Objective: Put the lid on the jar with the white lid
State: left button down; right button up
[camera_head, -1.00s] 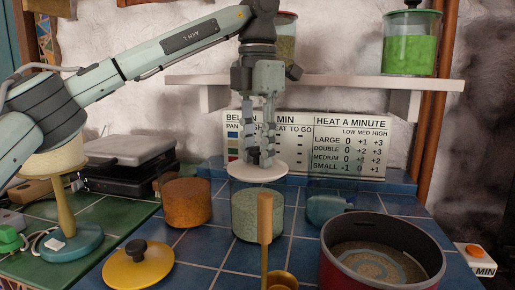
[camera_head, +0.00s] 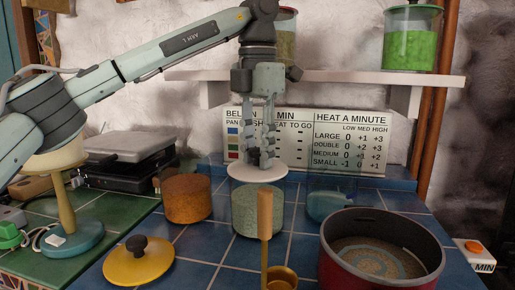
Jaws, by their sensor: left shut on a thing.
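The white lid (camera_head: 257,173) is a flat round disc in my left gripper (camera_head: 259,164), whose fingers point down and are shut on its knob. The knob is mostly hidden between the fingers. The lid lies level over the clear jar (camera_head: 257,209) with grey-green grains, at about the height of its rim. I cannot tell whether lid and rim touch. The jar stands upright on the blue tiled counter. My right gripper is not in view.
A jar with orange-brown grains (camera_head: 187,199) stands left of it, and a clear jar with blue contents (camera_head: 328,203) right. In front are a yellow lid (camera_head: 139,261), an upright wooden handle (camera_head: 265,216) and a red pot (camera_head: 337,269). A white shelf (camera_head: 335,79) is behind.

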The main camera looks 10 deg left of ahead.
pick_arm(q)
jog(key=c, duration=1.1)
grip_release()
jog(key=shift+c, duration=0.2)
jog(key=o, duration=0.5)
jog(key=shift+r, duration=0.1)
jog(key=shift+r, duration=3.45)
jog(key=shift+f, duration=0.15)
jog(key=shift+f, duration=3.4)
